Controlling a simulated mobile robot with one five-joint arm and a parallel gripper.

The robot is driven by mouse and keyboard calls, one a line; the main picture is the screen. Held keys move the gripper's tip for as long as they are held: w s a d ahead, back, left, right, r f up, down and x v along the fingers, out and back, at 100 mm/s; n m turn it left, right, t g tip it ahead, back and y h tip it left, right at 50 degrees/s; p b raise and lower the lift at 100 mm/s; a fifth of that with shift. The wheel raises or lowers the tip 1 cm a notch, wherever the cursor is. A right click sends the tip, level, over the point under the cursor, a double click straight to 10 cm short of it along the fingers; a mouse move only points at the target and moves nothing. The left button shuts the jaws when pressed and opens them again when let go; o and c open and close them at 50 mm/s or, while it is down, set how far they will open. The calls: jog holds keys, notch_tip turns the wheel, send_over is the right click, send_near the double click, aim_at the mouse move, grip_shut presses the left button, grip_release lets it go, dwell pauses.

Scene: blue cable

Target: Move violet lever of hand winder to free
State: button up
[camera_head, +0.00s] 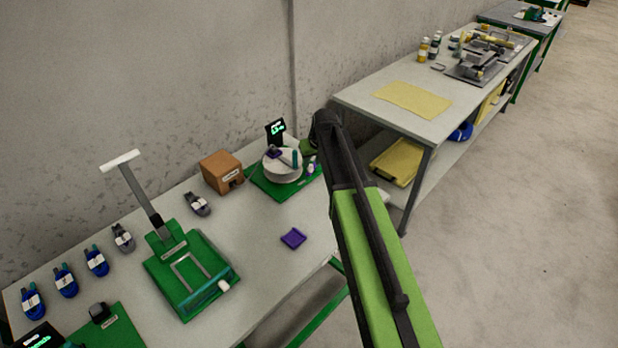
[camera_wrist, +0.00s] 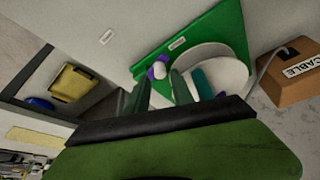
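The hand winder has a green base (camera_head: 262,188) on the grey bench, with a white drum (camera_head: 281,168) and a teal handle; its base also shows in the wrist view (camera_wrist: 215,35). The violet lever (camera_wrist: 151,73), with a white knob, sits at the base's edge left of the drum in the wrist view. In the head view the lever (camera_head: 311,170) is at the base's right end. My gripper (camera_wrist: 161,84) is open and empty. Its fingertips show just below the lever in the wrist view; I cannot tell whether they touch it. In the head view my arm mostly hides the gripper.
A brown cable box (camera_head: 221,172) stands beside the winder, and a small display (camera_head: 275,130) behind it. A green press with a tall lever (camera_head: 190,272), a violet pad (camera_head: 293,238) and several blue cable coils lie on the bench. A second bench (camera_head: 440,85) stands right.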

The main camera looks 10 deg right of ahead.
aim_at(310, 166)
jog(key=b+x, duration=0.2)
jog(key=x, duration=0.2)
jog(key=shift+s, duration=0.1)
jog(key=shift+r, duration=0.1)
jog(key=shift+c, duration=0.4)
grip_shut()
dwell(0.6)
